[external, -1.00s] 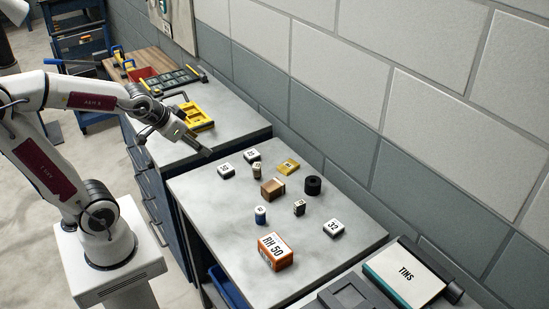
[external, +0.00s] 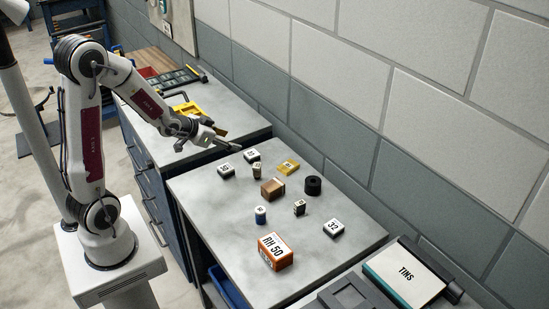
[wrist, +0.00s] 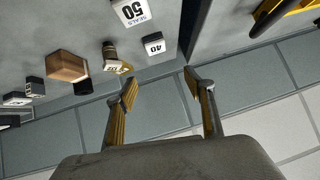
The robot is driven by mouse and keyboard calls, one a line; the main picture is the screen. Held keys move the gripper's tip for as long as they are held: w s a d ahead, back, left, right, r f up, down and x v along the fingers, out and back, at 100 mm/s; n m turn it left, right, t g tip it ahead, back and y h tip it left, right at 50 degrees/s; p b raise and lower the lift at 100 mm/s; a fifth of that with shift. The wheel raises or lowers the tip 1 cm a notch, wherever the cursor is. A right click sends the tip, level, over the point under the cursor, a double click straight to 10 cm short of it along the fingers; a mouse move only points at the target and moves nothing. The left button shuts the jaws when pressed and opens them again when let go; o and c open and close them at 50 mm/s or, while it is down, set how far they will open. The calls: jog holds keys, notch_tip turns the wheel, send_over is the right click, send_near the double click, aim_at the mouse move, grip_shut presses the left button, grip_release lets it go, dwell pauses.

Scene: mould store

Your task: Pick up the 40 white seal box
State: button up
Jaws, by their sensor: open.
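The white box marked 40 (wrist: 153,44) lies on the grey bench top in the wrist view, ahead of my gripper (wrist: 162,84) and slightly left of the midline. My two fingers are spread, with nothing between them. In the external view the 40 box (external: 252,155) appears to be the white box nearer the wall. My gripper (external: 234,147) is above the bench's far-left corner, to the left of that box and apart from it. Another white box, marked 50 SEALS (wrist: 131,12), lies close by; it also shows in the external view (external: 226,171).
A small jar (external: 257,170) stands near the 40 box. The block wall (wrist: 235,75) runs close behind.

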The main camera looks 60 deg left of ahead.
jog(key=t+h, duration=0.1)
jog(key=t, duration=0.1)
send_near(250, 153)
jog(key=shift+w+a, duration=0.15)
jog(key=shift+w, duration=0.6)
jog(key=shift+w+a+f+h, duration=0.15)
jog(key=shift+f+h, duration=0.25)
jog(key=shift+f, duration=0.45)
jog(key=shift+w, duration=0.1)
jog(key=shift+x, duration=1.25)
jog(key=shift+r+x, duration=0.2)
jog(key=shift+x, duration=2.35)
jog(key=shift+w, duration=0.15)
jog(key=c, duration=1.1)
